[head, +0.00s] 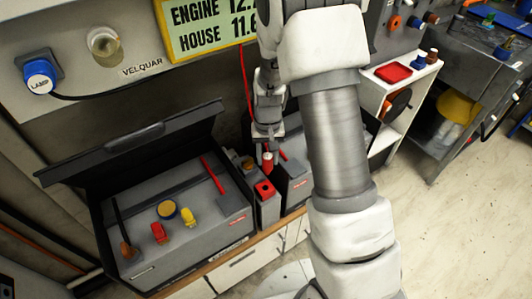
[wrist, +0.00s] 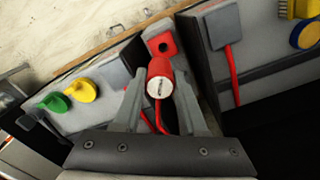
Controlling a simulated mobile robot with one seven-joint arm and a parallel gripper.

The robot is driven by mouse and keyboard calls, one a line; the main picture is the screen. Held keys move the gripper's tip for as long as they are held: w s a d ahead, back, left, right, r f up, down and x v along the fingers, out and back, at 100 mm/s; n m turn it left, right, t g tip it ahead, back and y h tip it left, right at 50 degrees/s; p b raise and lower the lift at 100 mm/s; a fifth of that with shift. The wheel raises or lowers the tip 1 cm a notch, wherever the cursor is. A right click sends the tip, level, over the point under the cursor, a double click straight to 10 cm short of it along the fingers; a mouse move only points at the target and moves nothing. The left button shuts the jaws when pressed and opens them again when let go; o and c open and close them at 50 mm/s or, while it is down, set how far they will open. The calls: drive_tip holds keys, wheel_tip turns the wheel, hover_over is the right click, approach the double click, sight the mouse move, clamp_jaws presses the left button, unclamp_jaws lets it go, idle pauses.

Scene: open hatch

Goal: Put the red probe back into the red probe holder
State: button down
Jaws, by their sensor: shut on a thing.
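My gripper (head: 267,146) is shut on the red probe (head: 268,161), which hangs below the fingers. In the wrist view the probe (wrist: 159,72) sits between the two fingers, with its round white end facing the camera and its red cord trailing below. In the wrist view the holder (wrist: 162,43) shows just beyond the probe. The probe is outside the hole; the exact height gap cannot be told.
An open black box (head: 165,262) with its lid raised stands left of the holder, with red, blue and yellow parts on the grey unit inside. A similar unit (head: 295,180) stands close on the right. Room between them is narrow. A white shelf (head: 408,82) stands farther right.

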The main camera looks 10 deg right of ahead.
sight(265, 171)
drive_tip(key=shift+s+a, duration=0.15)
drive_tip(key=shift+a, duration=0.25)
drive_tip(key=shift+f, duration=0.15)
drive_tip(key=shift+f+b, duration=2.15)
drive_tip(key=shift+f, duration=0.65)
drive_tip(key=shift+f+b, duration=1.55)
drive_tip(key=shift+f, duration=0.5)
drive_tip(key=shift+c, duration=1.9)
unclamp_jaws()
drive_tip(key=shift+r, duration=0.1)
wheel_tip(265, 171, up, 17)
drive_tip(key=p, duration=0.4)
drive_tip(key=shift+r, duration=0.2)
